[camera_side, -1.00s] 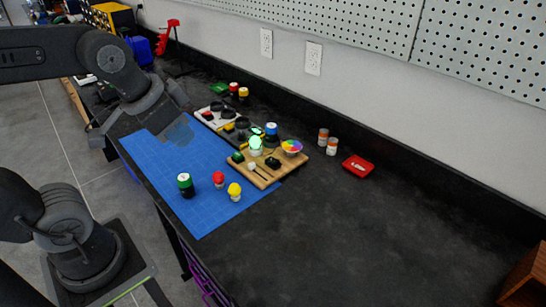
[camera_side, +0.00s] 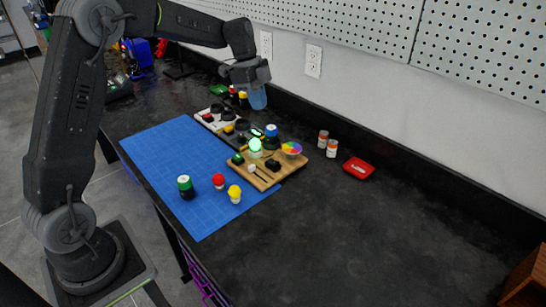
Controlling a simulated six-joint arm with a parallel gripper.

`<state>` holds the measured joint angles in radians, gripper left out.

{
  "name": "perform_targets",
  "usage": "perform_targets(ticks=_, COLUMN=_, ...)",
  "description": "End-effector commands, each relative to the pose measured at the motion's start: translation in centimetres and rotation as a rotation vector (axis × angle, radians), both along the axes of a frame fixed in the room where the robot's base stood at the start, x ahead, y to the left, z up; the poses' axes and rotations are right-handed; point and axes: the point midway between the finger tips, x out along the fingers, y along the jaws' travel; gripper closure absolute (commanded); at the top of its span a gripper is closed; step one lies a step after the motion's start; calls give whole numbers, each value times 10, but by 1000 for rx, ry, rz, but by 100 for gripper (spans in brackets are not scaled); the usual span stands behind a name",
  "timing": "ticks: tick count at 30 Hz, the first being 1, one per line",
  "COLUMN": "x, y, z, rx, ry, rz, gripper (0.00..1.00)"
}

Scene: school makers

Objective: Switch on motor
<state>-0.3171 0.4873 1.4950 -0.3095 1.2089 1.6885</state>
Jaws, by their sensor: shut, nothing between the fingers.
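A wooden board (camera_side: 243,172) lies on the blue mat's right edge. It carries a multicoloured disc (camera_side: 291,149), which may sit on the motor, a glowing green bulb (camera_side: 255,147), small dark parts (camera_side: 273,164) that may include a switch, and a battery-like cylinder (camera_side: 271,132) with a blue top. My gripper (camera_side: 258,101) is above and behind the board, pointing down over the back of the bench. It is shut and empty. The parts on the board are too small to tell the switch's position.
A blue mat (camera_side: 160,165) holds a green-topped cylinder (camera_side: 186,186), a red bulb (camera_side: 218,181) and a yellow bulb (camera_side: 235,193). A white tray (camera_side: 207,120) lies behind. Two small cylinders (camera_side: 332,147) and a red box (camera_side: 358,168) stand right. The front right bench is clear.

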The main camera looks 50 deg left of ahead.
Motion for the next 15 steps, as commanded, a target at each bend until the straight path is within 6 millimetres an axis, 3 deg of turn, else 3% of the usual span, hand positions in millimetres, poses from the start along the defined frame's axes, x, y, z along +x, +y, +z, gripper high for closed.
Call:
perform_targets(ticks=1, x=10, y=10, z=-14, rx=-18, ry=2, rz=-45, gripper=100)
perform_targets(ticks=6, x=31, y=31, z=-49, rx=-69, ry=-22, rz=-199, gripper=100)
perform_targets(ticks=15, x=43, y=45, z=-74, rx=-107, ry=-49, rz=-310, gripper=100)
